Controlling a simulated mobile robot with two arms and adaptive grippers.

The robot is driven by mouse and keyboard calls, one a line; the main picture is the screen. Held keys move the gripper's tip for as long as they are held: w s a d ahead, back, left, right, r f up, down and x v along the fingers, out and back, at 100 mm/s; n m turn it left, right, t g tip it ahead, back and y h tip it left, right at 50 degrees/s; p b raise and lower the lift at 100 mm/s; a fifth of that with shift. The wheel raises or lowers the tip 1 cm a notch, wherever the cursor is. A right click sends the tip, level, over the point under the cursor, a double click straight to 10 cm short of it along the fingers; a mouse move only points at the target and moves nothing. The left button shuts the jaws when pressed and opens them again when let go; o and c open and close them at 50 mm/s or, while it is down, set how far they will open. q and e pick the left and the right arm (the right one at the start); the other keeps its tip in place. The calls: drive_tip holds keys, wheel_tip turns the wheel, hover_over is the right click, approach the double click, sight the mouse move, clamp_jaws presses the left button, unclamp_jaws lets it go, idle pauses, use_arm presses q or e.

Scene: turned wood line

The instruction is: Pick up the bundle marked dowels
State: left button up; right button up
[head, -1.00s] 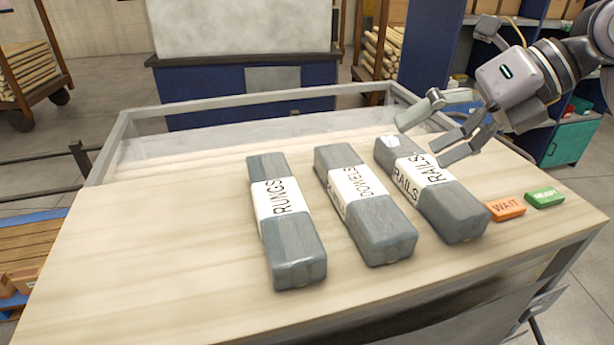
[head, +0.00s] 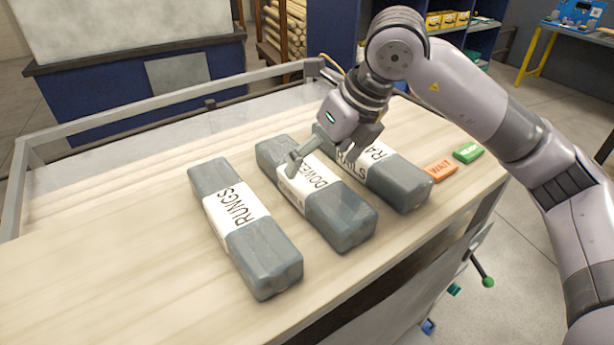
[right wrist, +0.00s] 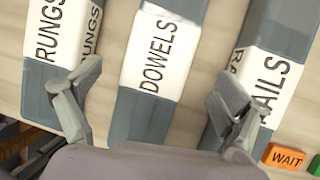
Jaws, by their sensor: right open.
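The dowels bundle (head: 343,219) is a grey wrapped block with a white label, lying in the middle of three bundles on the table. In the right wrist view the dowels bundle (right wrist: 140,115) lies between the two fingers, its label facing up. My right gripper (head: 325,160) is open and empty, above the dowels bundle and partly hiding its label. In the right wrist view the open fingers of my right gripper (right wrist: 155,105) sit apart on either side of it, with gaps. My left gripper is in neither view.
The rungs bundle (head: 262,262) lies to the left and the rails bundle (head: 404,190) close on the right, partly behind my gripper. An orange WAIT block (head: 439,170) and a green block (head: 468,152) lie near the right edge. The tabletop (head: 110,270) is clear at left.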

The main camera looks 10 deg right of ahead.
sight(312, 174)
drive_tip(key=shift+w+a+f, duration=0.1)
drive_tip(key=shift+a+f, duration=0.05)
drive_tip(key=shift+f, duration=0.3)
drive_tip(key=p+x, duration=0.3)
drive_tip(key=x, duration=0.1)
drive_tip(key=shift+w+f, duration=0.1)
drive_tip(key=shift+w+a+f, duration=0.1)
drive_tip(key=shift+a+f, duration=0.05)
drive_tip(key=shift+f, duration=0.15)
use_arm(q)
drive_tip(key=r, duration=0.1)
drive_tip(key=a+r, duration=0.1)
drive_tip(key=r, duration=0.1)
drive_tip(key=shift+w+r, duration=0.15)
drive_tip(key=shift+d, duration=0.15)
use_arm(e)
drive_tip(key=shift+c, duration=0.3)
drive_tip(key=shift+c, duration=1.3)
drive_tip(key=c, duration=1.6)
